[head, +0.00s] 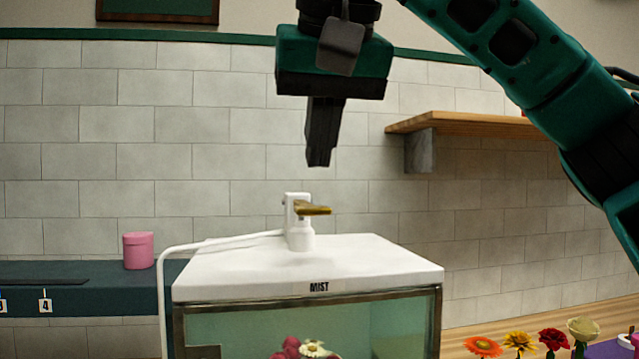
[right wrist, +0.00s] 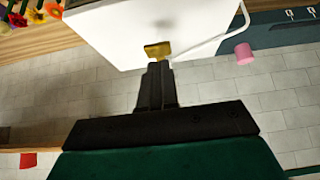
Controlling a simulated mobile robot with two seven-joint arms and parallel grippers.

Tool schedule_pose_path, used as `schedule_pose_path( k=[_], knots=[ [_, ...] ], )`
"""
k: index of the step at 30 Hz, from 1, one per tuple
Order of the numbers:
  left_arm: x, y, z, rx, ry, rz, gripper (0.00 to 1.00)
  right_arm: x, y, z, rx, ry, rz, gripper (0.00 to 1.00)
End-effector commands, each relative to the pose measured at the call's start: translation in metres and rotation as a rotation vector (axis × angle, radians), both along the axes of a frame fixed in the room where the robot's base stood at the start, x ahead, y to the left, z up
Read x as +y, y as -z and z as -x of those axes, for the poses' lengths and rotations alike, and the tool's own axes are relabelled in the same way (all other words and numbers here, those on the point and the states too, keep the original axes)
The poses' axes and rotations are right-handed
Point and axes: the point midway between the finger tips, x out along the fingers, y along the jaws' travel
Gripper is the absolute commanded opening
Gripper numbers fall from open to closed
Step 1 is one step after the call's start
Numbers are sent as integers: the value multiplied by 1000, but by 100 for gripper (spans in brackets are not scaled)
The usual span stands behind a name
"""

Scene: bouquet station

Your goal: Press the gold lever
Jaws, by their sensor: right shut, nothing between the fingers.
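The gold lever (head: 313,209) sticks out to the right from a white dispenser head on top of the white box lid marked MIST (head: 330,260). It also shows in the right wrist view (right wrist: 157,50), just beyond my fingertips. My right gripper (head: 318,162) is shut and empty, pointing down above the lever with a visible gap in the head view. In the right wrist view my right gripper (right wrist: 156,66) appears in line with the lever. My left gripper is not in view.
Below the lid is a glass case (head: 400,325) with flowers inside. A white hose (head: 200,246) runs left from the dispenser. A pink canister (head: 138,250) stands on the dark shelf at left. A wooden wall shelf (head: 470,124) is at right. Several flowers (head: 520,342) stand at lower right.

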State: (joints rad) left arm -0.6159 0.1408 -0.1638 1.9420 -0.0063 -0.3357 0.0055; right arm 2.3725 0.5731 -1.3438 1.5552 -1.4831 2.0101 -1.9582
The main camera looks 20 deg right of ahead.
Motion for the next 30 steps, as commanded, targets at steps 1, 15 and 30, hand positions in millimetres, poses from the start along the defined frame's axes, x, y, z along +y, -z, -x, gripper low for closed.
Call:
schedule_pose_path(
  k=[1, 15, 30],
  knots=[
    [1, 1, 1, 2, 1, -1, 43, 0, -9, 5, -5, 3, -1, 0],
    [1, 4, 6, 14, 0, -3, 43, 4, -30, 19, 1, 2, -1, 0],
    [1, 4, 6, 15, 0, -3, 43, 3, -30, 19, 0, 2, -1, 0]
  ],
)
